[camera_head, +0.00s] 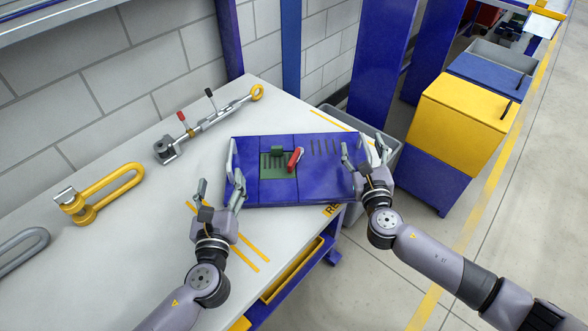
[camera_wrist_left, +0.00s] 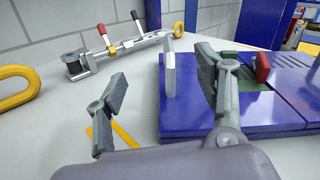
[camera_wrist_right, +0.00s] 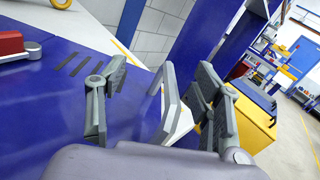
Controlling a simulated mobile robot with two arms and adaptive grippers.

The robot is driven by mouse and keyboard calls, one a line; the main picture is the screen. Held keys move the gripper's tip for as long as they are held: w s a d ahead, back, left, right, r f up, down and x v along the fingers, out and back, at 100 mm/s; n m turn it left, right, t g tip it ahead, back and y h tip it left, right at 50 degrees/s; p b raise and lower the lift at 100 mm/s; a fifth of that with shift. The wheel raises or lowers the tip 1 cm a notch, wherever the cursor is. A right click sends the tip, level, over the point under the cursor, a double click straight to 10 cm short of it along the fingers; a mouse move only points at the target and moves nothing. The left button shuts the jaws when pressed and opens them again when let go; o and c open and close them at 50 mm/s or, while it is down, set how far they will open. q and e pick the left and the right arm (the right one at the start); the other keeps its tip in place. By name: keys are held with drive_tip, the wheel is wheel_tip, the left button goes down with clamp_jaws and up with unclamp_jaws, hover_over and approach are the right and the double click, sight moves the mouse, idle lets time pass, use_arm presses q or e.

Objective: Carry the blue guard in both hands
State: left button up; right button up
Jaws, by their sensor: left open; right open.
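The blue guard (camera_head: 316,190) lies flat on the table, with a pale handle on each side. My left gripper (camera_head: 219,190) is open at the guard's left end. In the left wrist view, the left handle (camera_wrist_left: 169,70) stands between its parted fingers, a little beyond them; I see no contact. My right gripper (camera_head: 363,150) is open over the guard's right end. In the right wrist view, the right handle (camera_wrist_right: 174,112) shows between its fingers, nearer the right one; whether they touch is unclear. A green panel (camera_head: 277,165) and a red lever (camera_head: 295,158) are on the guard's top.
On the table (camera_head: 150,210) lie a turnbuckle-like tool (camera_head: 208,122) and a yellow shackle (camera_head: 105,190) behind and left of the guard. A grey bin (camera_head: 386,160) stands beyond the right edge. A yellow cabinet (camera_head: 462,115) stands further right. The floor at lower right is clear.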

drive_tip(key=s, duration=1.2)
drive_tip(key=shift+d, duration=0.45)
